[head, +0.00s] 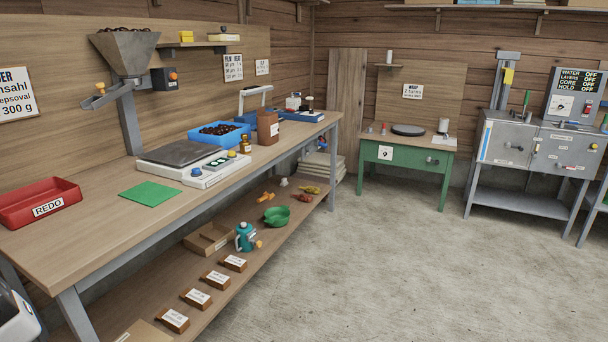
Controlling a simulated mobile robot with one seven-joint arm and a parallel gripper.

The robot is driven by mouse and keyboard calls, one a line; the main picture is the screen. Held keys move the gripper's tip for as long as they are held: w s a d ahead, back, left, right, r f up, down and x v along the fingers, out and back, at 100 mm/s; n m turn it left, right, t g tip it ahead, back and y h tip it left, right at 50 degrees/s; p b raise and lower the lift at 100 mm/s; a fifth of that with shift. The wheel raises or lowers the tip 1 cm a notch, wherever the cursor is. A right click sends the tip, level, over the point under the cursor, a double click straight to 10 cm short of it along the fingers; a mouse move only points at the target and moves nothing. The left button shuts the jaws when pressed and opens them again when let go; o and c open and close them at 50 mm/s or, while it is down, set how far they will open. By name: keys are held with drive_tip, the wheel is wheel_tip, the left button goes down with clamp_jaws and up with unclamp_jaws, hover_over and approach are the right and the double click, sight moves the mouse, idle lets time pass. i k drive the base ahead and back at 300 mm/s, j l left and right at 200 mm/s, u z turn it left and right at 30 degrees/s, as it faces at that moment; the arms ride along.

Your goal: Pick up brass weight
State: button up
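A small brass-coloured piece with a dark top (245,145) stands upright on the long workbench (93,215), and looks like the brass weight. It is just behind the right end of the scale (185,160) and in front of a brown box (267,127). It is small in the head view, so its details are unclear. My gripper is not in view.
A blue tray of chestnuts (218,133) stands behind the piece. A green mat (150,193) and a red REDO tray (38,202) lie farther left. A steel hopper (125,55) rises over the bench. The concrete floor (400,260) in front is clear.

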sight(245, 146)
drive_tip(key=i+l+u, duration=0.75)
drive_tip(key=i+l, duration=0.5)
drive_tip(key=i, duration=0.2)
